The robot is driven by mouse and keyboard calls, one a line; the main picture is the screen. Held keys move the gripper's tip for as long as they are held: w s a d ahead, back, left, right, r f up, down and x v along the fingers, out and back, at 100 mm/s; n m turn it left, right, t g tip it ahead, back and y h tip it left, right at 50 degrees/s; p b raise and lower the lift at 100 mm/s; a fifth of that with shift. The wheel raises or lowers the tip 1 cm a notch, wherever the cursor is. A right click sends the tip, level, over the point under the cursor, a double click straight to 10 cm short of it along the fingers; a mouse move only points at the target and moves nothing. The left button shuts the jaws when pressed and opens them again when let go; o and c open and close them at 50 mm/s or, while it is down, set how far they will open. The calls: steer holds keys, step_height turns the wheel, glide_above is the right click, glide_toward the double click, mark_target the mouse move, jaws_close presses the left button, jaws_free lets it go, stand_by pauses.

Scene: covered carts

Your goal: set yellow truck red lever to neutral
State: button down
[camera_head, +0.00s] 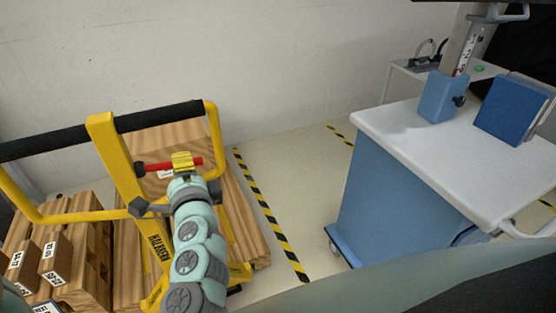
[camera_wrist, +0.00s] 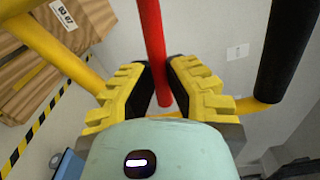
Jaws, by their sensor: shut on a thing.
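The yellow truck (camera_head: 103,140) is at the left in the head view, with a yellow frame, a central post and a black handle bar. Its red lever (camera_head: 151,169) extends to the right from the post, roughly level in the picture. My gripper (camera_head: 183,160) is at the lever, with its yellow fingers around the outer part. In the wrist view the red lever (camera_wrist: 151,30) runs between the two ribbed fingers of my gripper (camera_wrist: 163,72), which are shut on it. The fingers hide part of the lever in the head view.
Wooden crates (camera_head: 85,245) stand at the lower left by the truck. A blue cart (camera_head: 385,185) with a white top stands at the right. Bare floor with striped tape (camera_head: 262,200) lies between. A pale wall (camera_head: 270,60) is behind.

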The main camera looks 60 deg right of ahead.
steer(key=shift+d+r+n, duration=0.1)
steer(key=shift+r+n, duration=0.45)
steer(key=shift+n, duration=0.25)
steer(key=c, duration=1.2)
jaws_free()
steer(key=shift+v, duration=5.95)
steer(key=shift+d, duration=0.1)
